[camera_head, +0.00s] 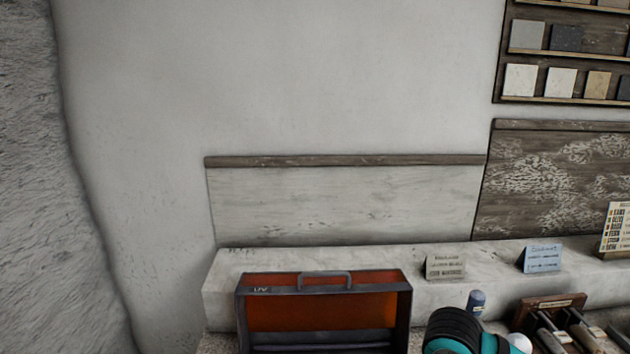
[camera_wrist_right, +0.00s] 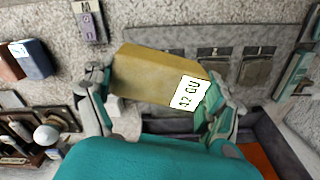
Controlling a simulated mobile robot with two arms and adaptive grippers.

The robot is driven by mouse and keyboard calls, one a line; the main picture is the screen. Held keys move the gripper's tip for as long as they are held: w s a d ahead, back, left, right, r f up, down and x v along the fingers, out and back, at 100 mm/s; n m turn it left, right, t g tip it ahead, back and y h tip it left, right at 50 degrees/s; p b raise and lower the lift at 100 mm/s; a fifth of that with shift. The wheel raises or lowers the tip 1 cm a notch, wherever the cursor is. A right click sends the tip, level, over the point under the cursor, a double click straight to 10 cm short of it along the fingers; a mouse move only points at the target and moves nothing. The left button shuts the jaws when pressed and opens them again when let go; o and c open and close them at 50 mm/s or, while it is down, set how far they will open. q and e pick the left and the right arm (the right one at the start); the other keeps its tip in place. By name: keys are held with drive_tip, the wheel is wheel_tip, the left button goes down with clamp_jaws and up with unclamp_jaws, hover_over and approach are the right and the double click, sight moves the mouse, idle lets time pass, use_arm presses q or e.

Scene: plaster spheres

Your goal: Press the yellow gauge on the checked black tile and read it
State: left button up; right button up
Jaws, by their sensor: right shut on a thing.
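My right gripper (camera_wrist_right: 158,84) is shut on the yellow gauge (camera_wrist_right: 150,72), a box-shaped block held between its two fingers in the right wrist view. A white display (camera_wrist_right: 189,93) on the gauge shows dark characters, which look like "42 GU". Dark tiles (camera_wrist_right: 255,68) lie in a grey rack beyond the gauge. I cannot tell which is the checked black tile, or whether the gauge touches one. In the head view, only my teal and black right wrist (camera_head: 455,333) shows at the bottom edge. My left gripper is in neither view.
A wooden tool rack (camera_head: 550,309) and a white sphere (camera_head: 519,342) are at the right.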

use_arm(q)
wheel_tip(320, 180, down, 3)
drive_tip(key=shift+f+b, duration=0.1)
drive_tip(key=shift+b, duration=0.8)
use_arm(e)
drive_tip(key=s+n, duration=0.1)
drive_tip(key=s+d+n, duration=0.1)
drive_tip(key=s, duration=0.1)
drive_tip(key=s+d+n, duration=0.1)
drive_tip(key=shift+s+r, duration=0.4)
drive_tip(key=shift+a, duration=0.1)
